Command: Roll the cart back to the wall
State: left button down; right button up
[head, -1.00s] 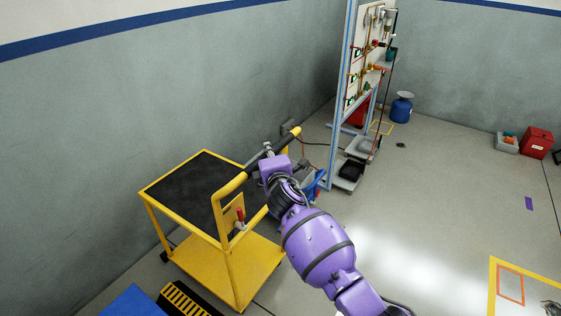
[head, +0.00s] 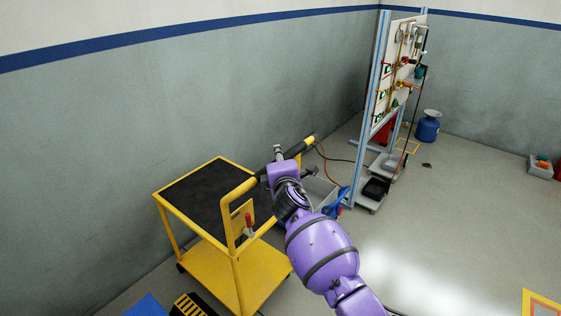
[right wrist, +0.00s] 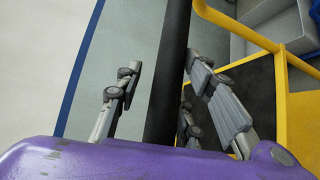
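The yellow cart (head: 238,270) with a black top mat (head: 205,188) stands beside the grey left wall. Its push handle (head: 240,190) has a dark grip section and a yellow end. My right gripper (head: 294,161) is at this dark section, with one finger on each side. In the right wrist view, the black bar (right wrist: 170,70) runs between the spread fingers (right wrist: 163,75). A gap shows between the left finger and the bar; contact on the other side is unclear. My left gripper is not in view.
A panel stand (head: 375,120) with grey trays at its foot stands beyond the cart. A blue cylinder (head: 428,128) is near the far wall. A grey bin (head: 320,192) is behind my right arm. A blue item (head: 148,306) lies at the lower left.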

jog(key=shift+f, duration=0.15)
jog(key=shift+d, duration=0.1)
jog(key=shift+s+d, duration=0.15)
jog(key=shift+s, duration=0.45)
jog(key=v, duration=1.1)
jog(key=shift+a, duration=0.2)
